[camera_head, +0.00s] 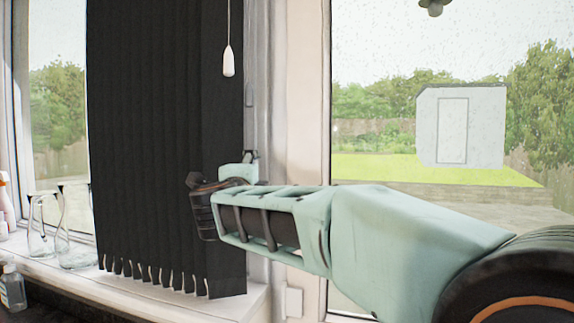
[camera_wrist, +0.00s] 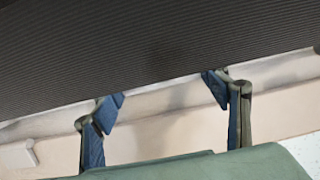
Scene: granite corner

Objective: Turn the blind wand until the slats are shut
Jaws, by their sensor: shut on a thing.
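The blind's dark slats (camera_head: 150,130) hang at the left window as one nearly unbroken black sheet with a ragged lower edge. They fill the top of the wrist view (camera_wrist: 130,50). My gripper (camera_head: 213,192) is at the right part of the slats. In the wrist view my gripper (camera_wrist: 164,91) has its two blue-padded fingers well apart, their tips against the dark sheet. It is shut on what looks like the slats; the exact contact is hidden. I cannot make out a wand. A white pull (camera_head: 228,60) on a thin cord hangs above my gripper, apart from it.
Glass vessels (camera_head: 75,248), a small clear bottle (camera_head: 12,288) and a spray bottle (camera_head: 5,200) stand at the lower left on or near the sill (camera_head: 185,300). A pale window post (camera_head: 300,110) stands right of the blind, beside the right window (camera_head: 450,110).

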